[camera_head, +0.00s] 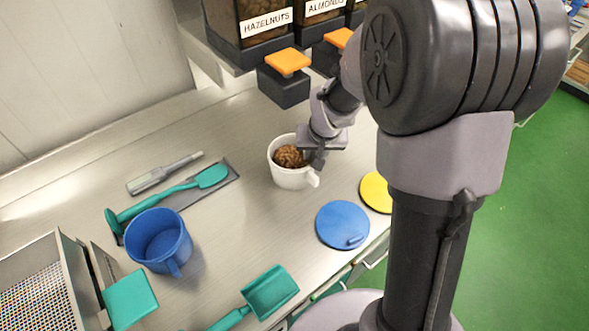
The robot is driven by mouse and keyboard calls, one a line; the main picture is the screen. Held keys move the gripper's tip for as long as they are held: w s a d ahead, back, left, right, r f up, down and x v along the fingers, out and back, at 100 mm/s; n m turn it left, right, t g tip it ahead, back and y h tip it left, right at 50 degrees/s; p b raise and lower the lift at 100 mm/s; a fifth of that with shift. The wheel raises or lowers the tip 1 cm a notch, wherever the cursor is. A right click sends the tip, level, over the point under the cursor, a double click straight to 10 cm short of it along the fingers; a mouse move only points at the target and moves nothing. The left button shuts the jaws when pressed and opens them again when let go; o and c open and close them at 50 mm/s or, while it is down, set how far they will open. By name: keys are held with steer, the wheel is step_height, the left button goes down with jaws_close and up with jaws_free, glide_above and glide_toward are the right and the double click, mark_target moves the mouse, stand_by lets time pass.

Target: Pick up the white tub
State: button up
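The white tub (289,178) stands upright on the steel counter. It looks like a cup with a small handle at its lower right and holds brown nuts (290,156). My gripper (311,157) is at the tub's right rim, close to or touching it. The fingers are small and partly hidden by the gripper body, so I cannot tell whether they are open or shut on the rim.
Dispensers labelled hazelnuts (265,25) and almonds (322,8) stand behind. A blue jug (158,240), teal scoop (268,292), teal spatula (175,192), blue lid (342,225) and yellow lid (376,192) lie around.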

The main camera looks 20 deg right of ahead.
steer(key=shift+s+r, duration=0.1)
jaws_close()
stand_by(1.2)
